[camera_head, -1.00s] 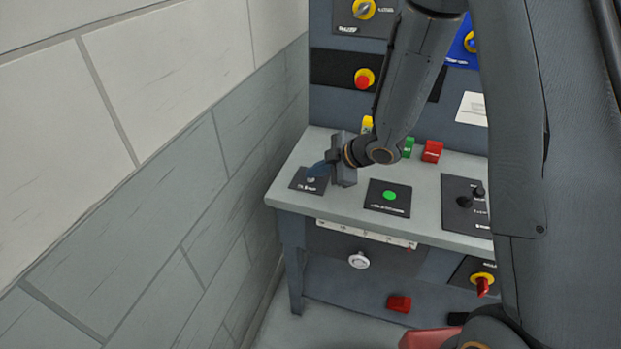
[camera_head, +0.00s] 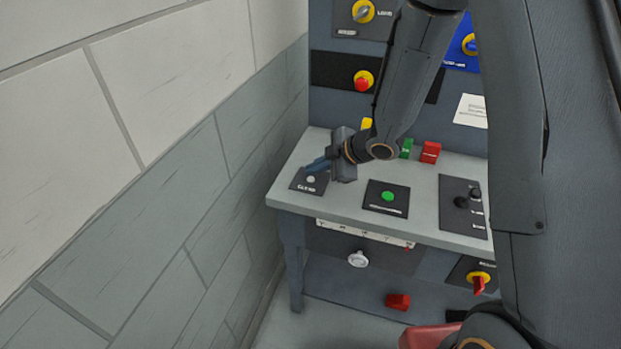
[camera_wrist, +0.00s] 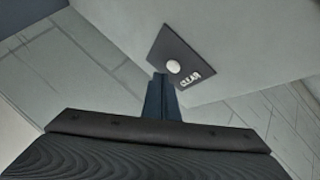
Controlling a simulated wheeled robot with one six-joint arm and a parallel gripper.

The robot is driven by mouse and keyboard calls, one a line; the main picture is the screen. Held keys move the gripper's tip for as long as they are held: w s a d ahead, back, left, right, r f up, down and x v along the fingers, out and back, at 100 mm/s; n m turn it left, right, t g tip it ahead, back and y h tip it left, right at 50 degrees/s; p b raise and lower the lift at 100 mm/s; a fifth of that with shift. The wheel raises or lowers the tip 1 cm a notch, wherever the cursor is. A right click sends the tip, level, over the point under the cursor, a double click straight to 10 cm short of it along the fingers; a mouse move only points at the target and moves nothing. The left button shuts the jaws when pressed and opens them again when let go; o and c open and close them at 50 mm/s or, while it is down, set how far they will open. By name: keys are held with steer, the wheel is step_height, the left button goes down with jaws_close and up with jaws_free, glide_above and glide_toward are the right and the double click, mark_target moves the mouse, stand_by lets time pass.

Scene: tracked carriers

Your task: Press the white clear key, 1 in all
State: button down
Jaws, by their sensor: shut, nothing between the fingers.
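The white clear key (camera_head: 310,179) is a small round button on a dark plate (camera_head: 299,186) at the left end of the bench top. In the wrist view the key (camera_wrist: 173,67) shows as a white disc on its dark plate, beside the word CLEAR. My gripper (camera_head: 306,168) is shut and empty, its blue fingers pointing left just above and behind the key. In the wrist view the fingertips (camera_wrist: 160,76) end close beside the key's rim; the key's face is uncovered. I cannot tell the exact height of the tips above the plate.
A green button (camera_head: 388,196) on a dark plate sits to the right of the key. A joystick panel (camera_head: 462,208) is farther right, and green (camera_head: 406,148) and red (camera_head: 430,152) blocks stand behind. A grey wall (camera_head: 215,190) runs close along the left.

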step_height(320, 180, up, 5)
steer(key=p, duration=0.4)
steer(key=shift+d, duration=0.1)
stand_by(0.7)
steer(key=s+d+r+m+h+b, duration=0.2)
steer(key=d+m+h, duration=0.1)
steer(key=d+m, duration=0.3)
steer(key=s+d+r+m+h+b, duration=0.1)
steer(key=s+d+m+h, duration=0.2)
steer(key=d, duration=0.4)
steer(key=s+d+m+g+h+b, duration=0.1)
steer(key=s+d+m+g+b, duration=0.1)
steer(key=s+m, duration=0.8)
steer(key=s+g+b, duration=0.1)
steer(key=s+g, duration=0.1)
steer(key=s, duration=0.4)
steer(key=shift+s+d+r, duration=0.3)
steer(key=shift+s+d, duration=0.1)
